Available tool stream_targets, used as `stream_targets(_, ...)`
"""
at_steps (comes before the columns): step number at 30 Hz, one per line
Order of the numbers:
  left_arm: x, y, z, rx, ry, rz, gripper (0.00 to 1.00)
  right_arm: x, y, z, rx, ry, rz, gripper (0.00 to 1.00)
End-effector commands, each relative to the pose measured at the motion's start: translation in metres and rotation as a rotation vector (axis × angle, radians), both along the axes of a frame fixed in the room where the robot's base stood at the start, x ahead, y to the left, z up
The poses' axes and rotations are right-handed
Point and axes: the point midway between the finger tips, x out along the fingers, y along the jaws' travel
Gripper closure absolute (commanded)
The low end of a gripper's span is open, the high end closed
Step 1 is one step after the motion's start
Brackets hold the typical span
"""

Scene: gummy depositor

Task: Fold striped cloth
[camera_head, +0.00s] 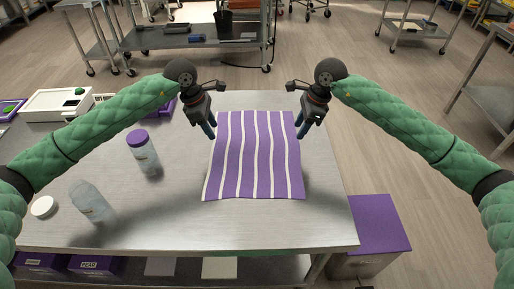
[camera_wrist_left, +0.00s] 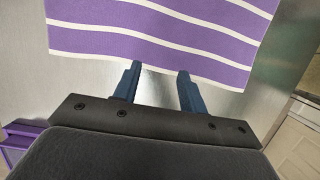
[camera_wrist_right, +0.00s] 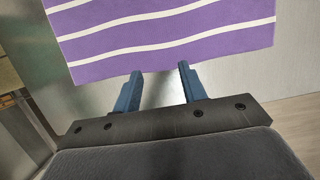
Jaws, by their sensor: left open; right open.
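The purple and white striped cloth (camera_head: 253,158) lies spread out on the metal table, its stripes running from the far edge to the near edge. My left gripper (camera_head: 211,133) is open at the cloth's far left side. In the left wrist view the fingertips (camera_wrist_left: 158,70) reach the edge of the cloth (camera_wrist_left: 160,28). My right gripper (camera_head: 301,132) is open at the far right side. In the right wrist view its fingertips (camera_wrist_right: 160,70) are at the edge of the cloth (camera_wrist_right: 165,35). Neither gripper holds fabric. Whether the fingertips touch the cloth I cannot tell.
A jar with a purple lid (camera_head: 143,150) stands left of the cloth. An open clear jar (camera_head: 90,201) and a white lid (camera_head: 43,207) are at the near left. A white box (camera_head: 58,104) sits at the far left. The table (camera_head: 275,230) is clear in front of the cloth.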

Motion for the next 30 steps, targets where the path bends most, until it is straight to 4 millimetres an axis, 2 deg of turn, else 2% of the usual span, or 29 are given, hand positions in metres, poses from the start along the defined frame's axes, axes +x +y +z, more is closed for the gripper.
stream_targets(15,0.000,0.000,-0.064,-0.002,0.002,0.000,0.58,0.000,0.000,-0.064,0.002,0.002,0.000,0.58)
stream_targets(19,0.000,0.000,-0.072,-0.002,0.002,0.000,0.58,0.000,0.000,-0.071,0.002,0.001,0.000,0.58)
stream_targets(30,0.000,0.000,-0.075,-0.002,0.001,0.000,0.58,0.000,0.000,-0.075,0.002,0.001,-0.001,0.58)
